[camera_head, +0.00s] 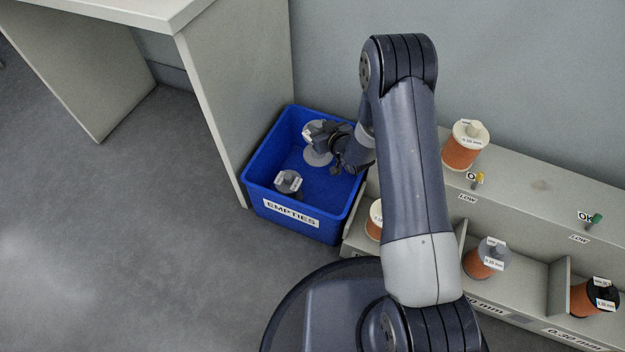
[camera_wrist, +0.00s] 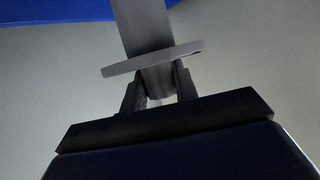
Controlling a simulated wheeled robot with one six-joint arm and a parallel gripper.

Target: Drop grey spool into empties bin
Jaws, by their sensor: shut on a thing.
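The grey spool (camera_head: 318,156) is in my gripper (camera_head: 325,136), over the far part of the blue empties bin (camera_head: 293,222) in the head view. In the wrist view my gripper (camera_wrist: 158,84) is shut on the spool (camera_wrist: 143,25). A grey flange crosses just beyond the fingers. A strip of blue shows at the top of that view. I cannot tell how high the spool hangs above the bin floor. The bin has a white EMPTIES label on its front.
A grey table (camera_head: 225,90) stands left of the bin. At right, a two-level shelf (camera_head: 540,188) holds several copper-wound spools and LOW and OK tags. The floor at left is clear.

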